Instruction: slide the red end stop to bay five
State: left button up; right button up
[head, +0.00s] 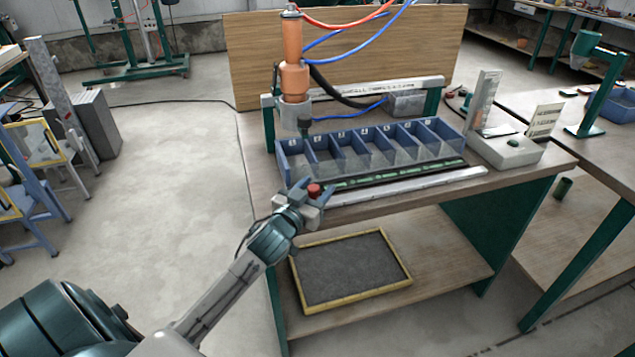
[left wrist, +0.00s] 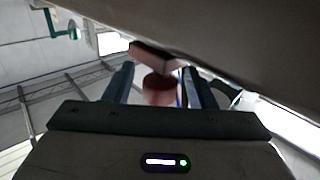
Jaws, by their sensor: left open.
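The red end stop (head: 314,190) sits near the left end of the pale rail (head: 400,186) along the table's front edge. The rail runs in front of a row of blue bays (head: 350,160) with small number tags too small to read surely. My left gripper (head: 311,194) is open, with its fingers on either side of the stop. In the left wrist view the stop's blurred red knob (left wrist: 160,88) shows between the open fingers, with a gap to each. Whether they touch its lower part cannot be told. My right gripper is out of view.
An orange spray unit (head: 295,80) with hoses hangs over the left bays. A white box with an upright plate (head: 505,148) stands right of the rail. A yellow-edged tray (head: 350,268) lies on the shelf below. Space in front of the rail looks clear.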

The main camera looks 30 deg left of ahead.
pick_arm(q)
jog(key=shift+w, duration=0.55)
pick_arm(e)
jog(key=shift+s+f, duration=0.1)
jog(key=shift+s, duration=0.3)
